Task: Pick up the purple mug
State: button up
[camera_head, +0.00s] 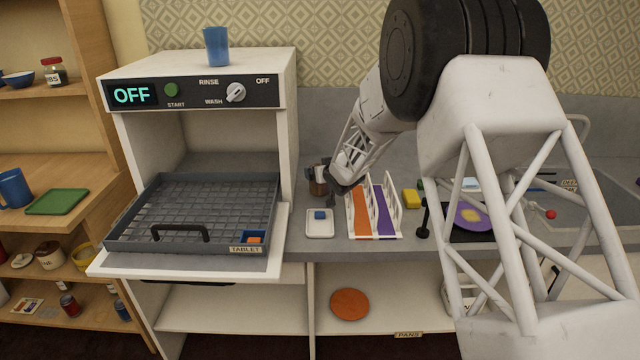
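I cannot make out a purple mug in the head view; my arm hides part of the counter and sink. My gripper (332,194) is low over the counter, left of the dish rack, with dark fingers pointing down. It is small and partly hidden, so I cannot tell whether it is open or shut. A brown and grey vessel (318,182) stands right beside it, against the dishwasher's side; I cannot tell if they touch. A blue mug (14,188) is on the left shelf, and a blue cup (216,46) stands on top of the dishwasher.
The dishwasher (200,92) has its door down and an empty-looking grey rack (190,215) pulled out. A white dish (319,222) with a blue block and a rack (374,212) with orange and purple plates occupy the counter. A purple plate (470,216) lies behind my arm.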

jog(key=shift+w+a+f, duration=0.15)
jog(key=shift+w, duration=0.25)
jog(key=shift+c, duration=0.2)
jog(key=c, duration=1.2)
jog(key=a+v, duration=0.1)
jog(key=v, duration=0.4)
jog(key=s+a+f+v, duration=0.1)
jog(key=v, duration=1)
jog(key=shift+s+a+f, duration=0.15)
jog(key=shift+s+a, duration=0.2)
jog(key=shift+s, duration=0.25)
